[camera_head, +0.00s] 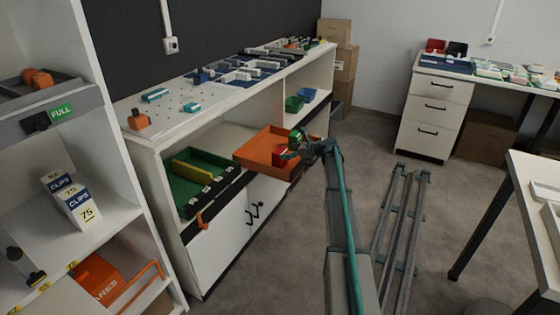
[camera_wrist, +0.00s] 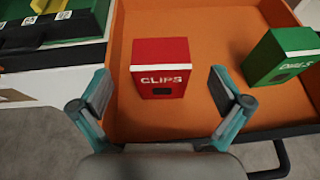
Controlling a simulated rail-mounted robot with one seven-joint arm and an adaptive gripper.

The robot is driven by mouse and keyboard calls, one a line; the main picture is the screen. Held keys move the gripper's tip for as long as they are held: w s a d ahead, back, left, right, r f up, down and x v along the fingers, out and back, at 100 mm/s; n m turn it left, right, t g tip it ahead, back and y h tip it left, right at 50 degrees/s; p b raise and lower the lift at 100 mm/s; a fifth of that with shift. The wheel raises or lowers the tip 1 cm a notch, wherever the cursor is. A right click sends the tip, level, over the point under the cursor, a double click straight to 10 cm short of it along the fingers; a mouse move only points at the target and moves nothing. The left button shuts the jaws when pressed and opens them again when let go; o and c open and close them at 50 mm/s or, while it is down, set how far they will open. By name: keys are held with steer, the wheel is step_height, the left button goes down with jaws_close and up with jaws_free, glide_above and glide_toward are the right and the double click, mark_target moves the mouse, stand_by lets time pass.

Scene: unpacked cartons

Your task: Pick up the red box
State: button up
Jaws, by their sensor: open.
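The red box (camera_wrist: 160,70), labelled CLIPS, stands in the orange tray (camera_wrist: 215,25) in the wrist view. My gripper (camera_wrist: 158,92) is open, with one finger to the left and one to the right of the box's near end; neither finger clearly touches it. In the head view the red box (camera_head: 280,156) shows small, partly hidden by my gripper (camera_head: 292,153), inside the orange tray (camera_head: 256,142). A green box (camera_wrist: 280,57), labelled DIALS, stands in the same tray to the right of the red box; it also shows in the head view (camera_head: 295,138).
The orange tray has a dark front edge and handle (camera_wrist: 275,165) close to my gripper. A green tray (camera_head: 190,200) with a yellow item lies left of it on the shelf. Blue and green bins (camera_head: 296,103) sit on the shelf behind. The floor to the right is open beside the rails.

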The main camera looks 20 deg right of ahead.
mark_target(282, 152)
steer(key=shift+b+x, duration=0.45)
steer(key=shift+x, duration=2.15)
steer(key=shift+r, duration=0.1)
steer(key=c, duration=1.2)
